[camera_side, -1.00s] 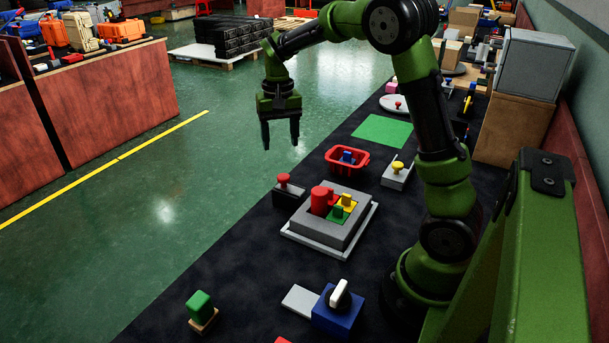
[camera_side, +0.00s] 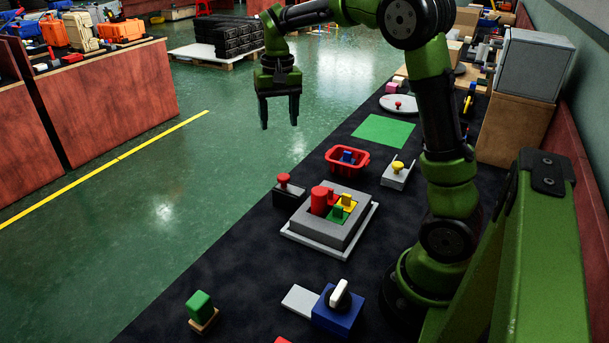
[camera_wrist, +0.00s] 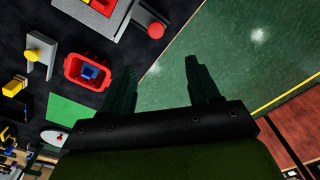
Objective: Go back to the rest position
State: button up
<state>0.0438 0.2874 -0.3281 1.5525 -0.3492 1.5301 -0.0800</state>
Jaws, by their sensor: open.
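My gripper (camera_side: 279,112) is open and empty, raised in the air to the left of the black work surface (camera_side: 235,262) in the side view, with its fingers pointing down. In the wrist view its two fingers (camera_wrist: 160,85) stand apart with only floor and the table edge behind them. The red bin (camera_side: 347,159) holds a blue piece (camera_side: 346,156) and also shows in the wrist view (camera_wrist: 70,68). The grey block (camera_side: 317,230) holds red, yellow and green pieces.
A red-button box (camera_side: 284,181), a yellow-button box (camera_side: 397,170) and a green mat (camera_side: 384,131) lie on the work surface. A blue box with a white knob (camera_side: 338,309) and a green block (camera_side: 200,306) are at the front. The green floor (camera_side: 165,195) is open at left.

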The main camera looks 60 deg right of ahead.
jog(key=s+a+r+n+t+y, duration=0.2)
jog(key=s+a+n+t, duration=0.2)
jog(key=s+a, duration=1.2)
jog(key=shift+s+n+t, duration=0.3)
jog(key=shift+s+t, duration=0.1)
jog(key=shift+t, duration=1)
